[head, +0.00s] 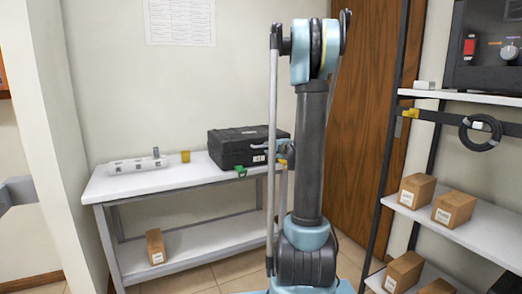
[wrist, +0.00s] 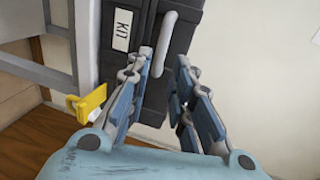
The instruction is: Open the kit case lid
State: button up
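The black kit case (head: 232,147) sits on the right part of the white table in the head view, its lid down. A green clip (head: 240,171) shows at its front, and a yellow clip (head: 283,162) shows beside my arm, which hides the case's right side. In the wrist view, the dark case (wrist: 122,68) has a white KIT label (wrist: 122,30) and a pale handle (wrist: 170,50). My gripper (wrist: 172,62) is open, its fingers apart in front of the case near the handle; I cannot tell whether they touch it. A yellow piece (wrist: 90,103) is left of the fingers.
The white table (head: 130,183) also bears a pale rack (head: 137,165) and a yellow cup (head: 185,156). A small box (head: 155,246) is on its lower shelf. Shelves with boxes (head: 455,209) and a black coil (head: 480,134) stand at right.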

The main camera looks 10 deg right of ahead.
aim_at(263, 146)
jog(key=x, duration=0.9)
jog(key=shift+w+a, duration=0.1)
